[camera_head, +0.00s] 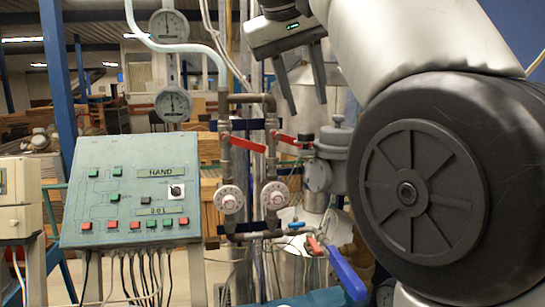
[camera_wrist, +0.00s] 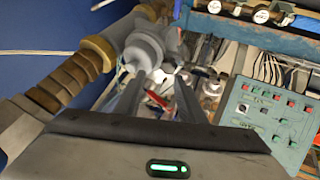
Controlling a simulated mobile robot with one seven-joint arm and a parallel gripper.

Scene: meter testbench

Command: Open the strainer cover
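A grey metal strainer body stands right of the pipes in the head view, partly hidden by my arm. What looks like its cover (camera_head: 336,136) is a round grey piece with a small knob on top. In the wrist view a round grey piece (camera_wrist: 144,50), probably the same cover, lies beyond the left fingertip. My gripper (camera_head: 306,106) hangs with its fingers down, above and a little left of the cover. It also shows in the wrist view (camera_wrist: 157,82). Its two fingers are apart with nothing held between them.
Red-handled valves (camera_head: 248,144) and two round dials sit on vertical pipes to the left. A blue lever (camera_head: 346,273) lies below. A green control panel (camera_head: 132,190) stands further left. Two gauges (camera_head: 169,25) hang above. Ridged brown pipe (camera_wrist: 62,88) runs at left in the wrist view.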

